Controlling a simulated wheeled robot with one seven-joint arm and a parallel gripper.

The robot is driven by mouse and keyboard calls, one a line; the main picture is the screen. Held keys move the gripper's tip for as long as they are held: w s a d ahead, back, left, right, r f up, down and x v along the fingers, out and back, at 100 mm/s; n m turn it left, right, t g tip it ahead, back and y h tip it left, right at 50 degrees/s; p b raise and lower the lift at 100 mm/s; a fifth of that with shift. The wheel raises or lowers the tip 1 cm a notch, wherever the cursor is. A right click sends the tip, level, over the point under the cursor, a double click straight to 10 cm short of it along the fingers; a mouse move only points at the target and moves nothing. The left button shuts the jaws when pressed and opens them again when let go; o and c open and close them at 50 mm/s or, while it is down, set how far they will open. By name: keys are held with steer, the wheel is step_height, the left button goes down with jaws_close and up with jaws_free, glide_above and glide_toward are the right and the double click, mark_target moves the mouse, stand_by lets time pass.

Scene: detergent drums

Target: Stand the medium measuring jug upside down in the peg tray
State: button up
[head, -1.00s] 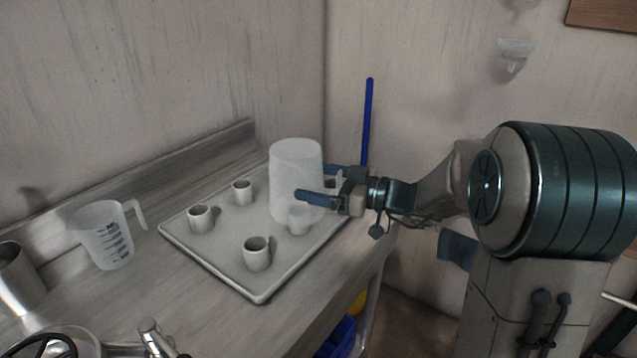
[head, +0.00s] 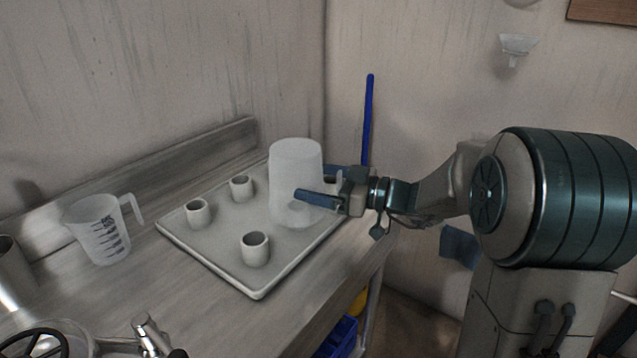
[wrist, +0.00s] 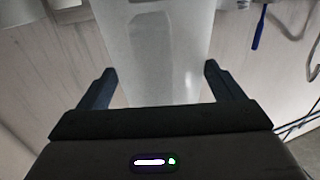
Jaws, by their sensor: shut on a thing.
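A frosted translucent measuring jug (head: 296,165) is upside down at the right end of the peg tray (head: 228,279). My gripper (head: 322,186) is shut on it from the right, and its fingers also show on both sides of the jug (wrist: 150,45) in the wrist view. Several short pale pegs stand on the tray; three are bare, one of them at the front (head: 255,249). A faint shape shows through the lower part of the held jug, which seems to be around a peg. I cannot tell whether its rim touches the tray.
Another measuring jug (head: 100,232) stands upright on the counter left of the tray. A metal cup (head: 8,270) and a tap (head: 146,332) are at the lower left. The wall is close behind. A blue stick (head: 368,120) stands behind my gripper.

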steer(key=shift+f+b, duration=1.3)
steer(key=shift+b, duration=0.7)
steer(key=o, duration=0.9)
